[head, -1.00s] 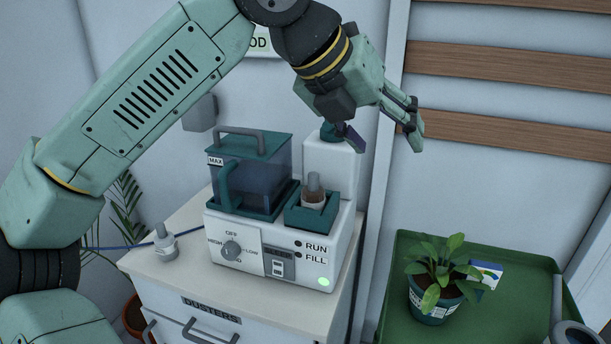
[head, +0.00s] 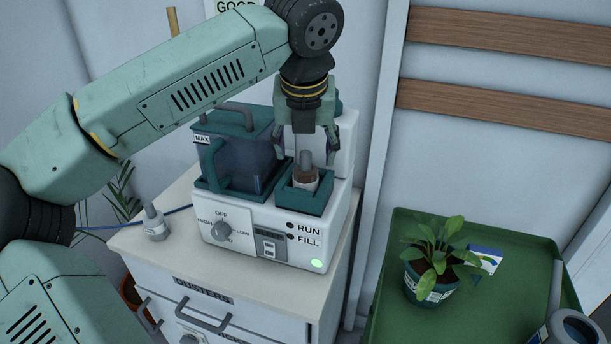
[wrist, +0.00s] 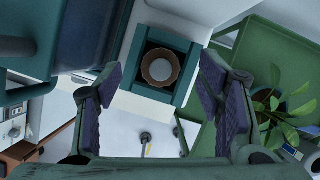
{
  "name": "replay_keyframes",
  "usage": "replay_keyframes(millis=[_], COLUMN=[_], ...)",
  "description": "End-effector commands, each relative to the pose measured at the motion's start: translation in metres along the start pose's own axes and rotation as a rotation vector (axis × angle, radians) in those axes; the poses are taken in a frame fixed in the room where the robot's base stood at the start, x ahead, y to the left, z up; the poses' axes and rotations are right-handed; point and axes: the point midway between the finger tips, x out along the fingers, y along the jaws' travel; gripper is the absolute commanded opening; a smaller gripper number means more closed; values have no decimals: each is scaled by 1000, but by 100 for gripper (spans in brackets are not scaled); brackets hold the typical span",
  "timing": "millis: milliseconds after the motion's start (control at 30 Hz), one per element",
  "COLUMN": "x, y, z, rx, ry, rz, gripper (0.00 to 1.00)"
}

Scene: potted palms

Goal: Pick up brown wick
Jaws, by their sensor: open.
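The brown wick (head: 305,178) stands upright in a square teal holder (head: 318,202) on the right front of the white humidifier, with a grey cylinder rising from its middle. In the wrist view the wick (wrist: 160,67) is a brown ring with a pale grey centre inside the teal square. My gripper (head: 306,152) is open and points down above the wick. In the wrist view its two purple-padded fingers (wrist: 166,85) are spread wide on either side, with the wick between and a little beyond the tips. Nothing is held.
The teal water tank (head: 240,155) with handles stands close to the left of the holder. A white column (head: 346,130) rises behind it. A grey bottle-like piece (head: 154,222) stands on the cabinet top (head: 180,258). A potted plant (head: 432,275) sits on the green tray (head: 510,225) at right.

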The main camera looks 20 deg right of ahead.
Motion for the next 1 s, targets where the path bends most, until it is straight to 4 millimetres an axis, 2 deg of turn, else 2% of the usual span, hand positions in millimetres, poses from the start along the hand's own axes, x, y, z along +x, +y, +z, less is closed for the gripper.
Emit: replay_keyframes(millis=[200,467,1000], x=[26,30,29], y=[-1,-1,-1], z=[-1,-1,-1], rx=[1,1,0], ry=[1,-1,0], rz=[-2,-1,-1], gripper=[61,61,26])
